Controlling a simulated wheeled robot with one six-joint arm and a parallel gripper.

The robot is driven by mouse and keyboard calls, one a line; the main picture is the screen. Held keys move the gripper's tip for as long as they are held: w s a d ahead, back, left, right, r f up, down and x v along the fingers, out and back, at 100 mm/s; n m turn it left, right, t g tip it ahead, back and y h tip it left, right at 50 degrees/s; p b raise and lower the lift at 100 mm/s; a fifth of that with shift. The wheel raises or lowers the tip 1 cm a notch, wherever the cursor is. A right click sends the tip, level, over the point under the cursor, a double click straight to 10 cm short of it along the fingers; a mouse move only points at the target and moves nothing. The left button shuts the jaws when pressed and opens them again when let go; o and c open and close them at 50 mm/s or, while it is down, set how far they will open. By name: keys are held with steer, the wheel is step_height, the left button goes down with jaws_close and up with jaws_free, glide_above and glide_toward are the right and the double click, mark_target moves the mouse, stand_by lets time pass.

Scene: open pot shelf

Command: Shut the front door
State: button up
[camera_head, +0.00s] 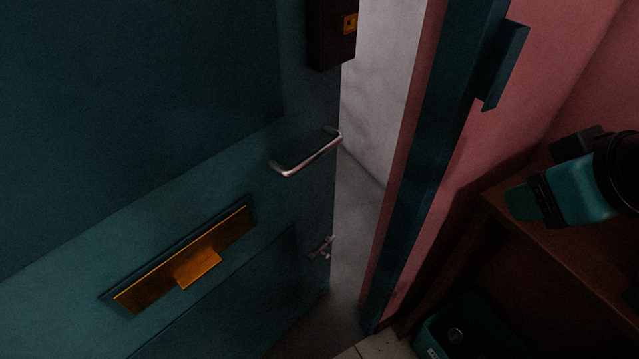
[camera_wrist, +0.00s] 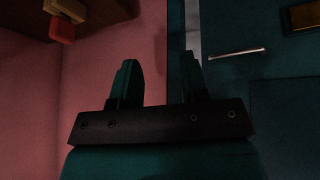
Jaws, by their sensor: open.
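The teal front door (camera_head: 80,190) stands ajar in the head view, with a pale gap between its edge and the teal door frame (camera_head: 425,150). A silver lever handle (camera_head: 308,155) sits near its free edge; it also shows in the wrist view (camera_wrist: 237,53). Below it are a brass letter plate (camera_head: 185,262) and a small lower metal fitting (camera_head: 321,248). My gripper (camera_head: 518,202) is right of the frame in the head view, apart from the door. In the wrist view my gripper (camera_wrist: 158,75) has its two teal fingers spread and empty, left of the handle.
A dark lock box (camera_head: 331,35) is on the upper door. A teal keeper (camera_head: 503,65) juts from the frame. A brown wooden shelf (camera_head: 560,235) stands right, under my gripper, with a teal box (camera_head: 465,330) below. The pink wall (camera_head: 545,100) is behind.

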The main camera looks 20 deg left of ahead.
steer(key=w+a+f+n+t+b, duration=0.3)
steer(key=w+f+t+b, duration=0.2)
steer(key=f+b, duration=0.45)
steer(key=n+t+y+b, duration=0.4)
steer(key=n+y+b, duration=0.7)
steer(key=n+b, duration=0.45)
glide_toward(318, 151)
steer(key=shift+m, duration=0.25)
steer(key=p+x, duration=0.9)
steer(key=shift+w+f, duration=0.1)
steer(key=shift+f, duration=0.2)
steer(key=shift+w+a, duration=0.25)
steer(key=shift+a, duration=0.1)
steer(key=shift+c, duration=0.2)
jaws_close()
